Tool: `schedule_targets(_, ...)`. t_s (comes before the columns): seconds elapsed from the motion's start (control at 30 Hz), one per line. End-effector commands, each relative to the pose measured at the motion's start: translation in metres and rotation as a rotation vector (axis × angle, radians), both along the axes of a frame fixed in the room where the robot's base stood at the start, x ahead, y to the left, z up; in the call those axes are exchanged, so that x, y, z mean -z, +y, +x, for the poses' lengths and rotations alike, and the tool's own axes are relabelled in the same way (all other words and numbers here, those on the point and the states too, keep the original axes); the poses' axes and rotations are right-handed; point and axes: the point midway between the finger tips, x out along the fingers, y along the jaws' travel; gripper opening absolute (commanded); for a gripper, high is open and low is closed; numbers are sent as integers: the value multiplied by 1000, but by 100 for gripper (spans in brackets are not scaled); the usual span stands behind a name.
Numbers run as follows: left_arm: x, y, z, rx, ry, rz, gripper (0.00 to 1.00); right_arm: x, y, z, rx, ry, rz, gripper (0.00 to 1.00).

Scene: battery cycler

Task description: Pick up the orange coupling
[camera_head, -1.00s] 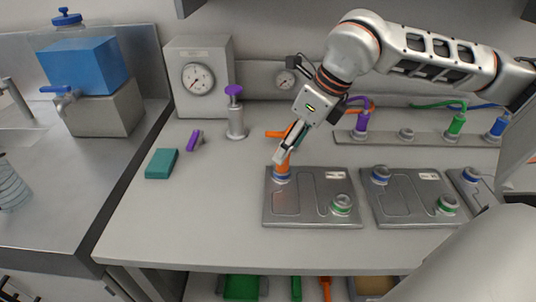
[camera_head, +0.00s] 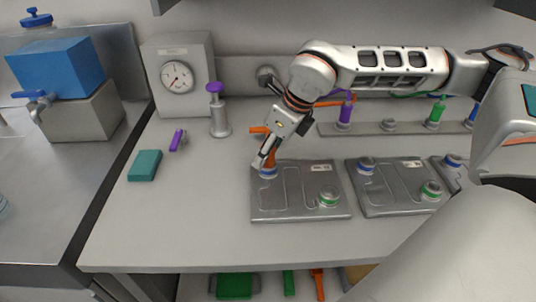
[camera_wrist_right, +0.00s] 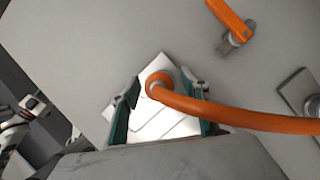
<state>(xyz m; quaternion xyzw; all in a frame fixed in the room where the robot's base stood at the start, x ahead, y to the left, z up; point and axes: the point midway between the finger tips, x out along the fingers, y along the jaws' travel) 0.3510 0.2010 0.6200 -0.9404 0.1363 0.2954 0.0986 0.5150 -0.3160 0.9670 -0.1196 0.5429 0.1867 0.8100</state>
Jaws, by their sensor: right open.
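The orange coupling (camera_head: 271,153) stands upright at the blue-ringed port (camera_head: 268,173) on the left grey plate. In the right wrist view, the top of the coupling (camera_wrist_right: 160,80) shows between the two teal-padded fingers, with an orange hose (camera_wrist_right: 235,115) running off to the right. My right gripper (camera_head: 265,160) is at the coupling from above, with its fingers (camera_wrist_right: 160,108) apart on either side of it. The coupling's lower part is hidden in the wrist view. My left gripper is not in view.
Purple (camera_head: 345,110) and green (camera_head: 436,113) couplings stand on a rail behind. An orange lever (camera_wrist_right: 230,20) sits near the coupling in the wrist view. A second grey plate (camera_head: 395,200) lies to the right. The bench's left front is clear.

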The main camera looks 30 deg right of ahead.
Motion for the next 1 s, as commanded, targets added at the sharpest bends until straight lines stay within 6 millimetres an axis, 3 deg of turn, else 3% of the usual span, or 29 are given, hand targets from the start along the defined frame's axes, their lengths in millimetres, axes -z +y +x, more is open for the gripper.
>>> schedule_targets(0.13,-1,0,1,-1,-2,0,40,0,0,0,0,0,0,46)
schedule_targets(0.17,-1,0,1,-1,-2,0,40,0,0,0,0,0,0,40)
schedule_targets(0.3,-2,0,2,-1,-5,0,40,0,0,0,0,0,0,4)
schedule_targets(0.33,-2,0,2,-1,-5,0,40,0,0,0,0,0,0,0)
schedule_targets(0.77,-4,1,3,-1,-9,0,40,-8,0,1,-1,-3,0,0)
schedule_targets(1.0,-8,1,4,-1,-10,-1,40,-41,0,2,0,-7,1,0)
